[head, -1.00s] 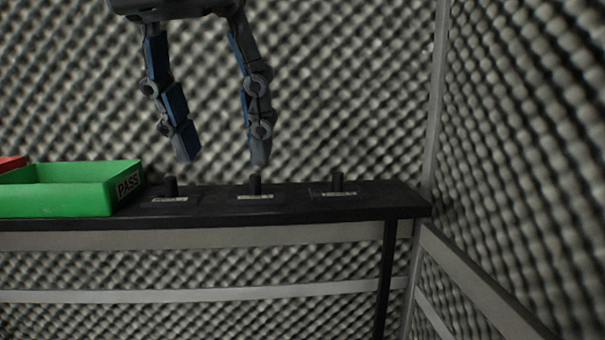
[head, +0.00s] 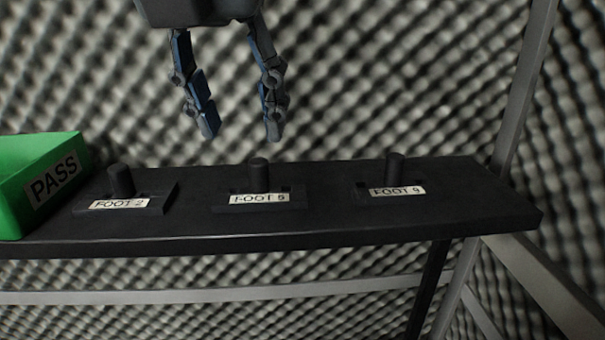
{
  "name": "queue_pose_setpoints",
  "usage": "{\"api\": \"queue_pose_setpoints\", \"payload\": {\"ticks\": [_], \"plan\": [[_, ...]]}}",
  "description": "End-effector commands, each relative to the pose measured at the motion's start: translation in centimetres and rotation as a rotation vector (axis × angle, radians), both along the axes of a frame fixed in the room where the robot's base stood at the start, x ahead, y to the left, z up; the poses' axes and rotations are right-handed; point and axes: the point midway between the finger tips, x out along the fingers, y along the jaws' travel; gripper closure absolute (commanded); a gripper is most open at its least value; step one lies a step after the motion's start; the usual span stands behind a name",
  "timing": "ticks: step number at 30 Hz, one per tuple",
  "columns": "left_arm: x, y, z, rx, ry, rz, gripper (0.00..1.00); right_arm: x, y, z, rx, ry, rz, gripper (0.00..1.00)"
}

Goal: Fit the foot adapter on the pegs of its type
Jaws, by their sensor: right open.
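Three dark peg stations stand in a row on the black shelf (head: 320,228). The left peg (head: 121,180) is labelled FOOT 2, the middle peg (head: 258,177) FOOT 5, and the right peg (head: 395,170) FOOT 9. All three pegs look bare. My right gripper (head: 241,138) hangs fingers down, open and empty, above and around the line of the middle peg, apart from the shelf. No foot adapter shows in this view. My left gripper is not in view.
A green bin (head: 40,180) marked PASS stands at the shelf's left end, close to the FOOT 2 station. Foam walls close in behind and to the right. A grey metal post (head: 525,85) rises behind the shelf's right end.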

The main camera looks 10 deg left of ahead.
Motion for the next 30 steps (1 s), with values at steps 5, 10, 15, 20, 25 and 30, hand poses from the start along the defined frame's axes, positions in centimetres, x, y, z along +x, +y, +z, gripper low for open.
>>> {"api": "queue_pose_setpoints", "payload": {"ticks": [5,10,15,20,25,30], "plan": [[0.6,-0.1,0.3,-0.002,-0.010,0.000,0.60,0.8,0.0,-1.9,0.000,0.001,0.000,0.54],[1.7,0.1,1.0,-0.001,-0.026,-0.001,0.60,1.3,-0.1,-2.8,-0.001,0.001,0.001,0.54],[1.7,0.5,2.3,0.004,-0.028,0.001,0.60,2.2,-0.4,-5.1,-0.002,0.003,0.001,0.54],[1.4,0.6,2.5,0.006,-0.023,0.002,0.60,2.9,-0.3,-6.6,0.000,0.001,0.000,0.54],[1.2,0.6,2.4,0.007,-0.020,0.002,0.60,2.9,-0.3,-6.9,0.001,0.000,0.000,0.54],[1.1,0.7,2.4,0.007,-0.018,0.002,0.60,2.9,-0.3,-6.9,0.001,0.000,0.000,0.72]]}}
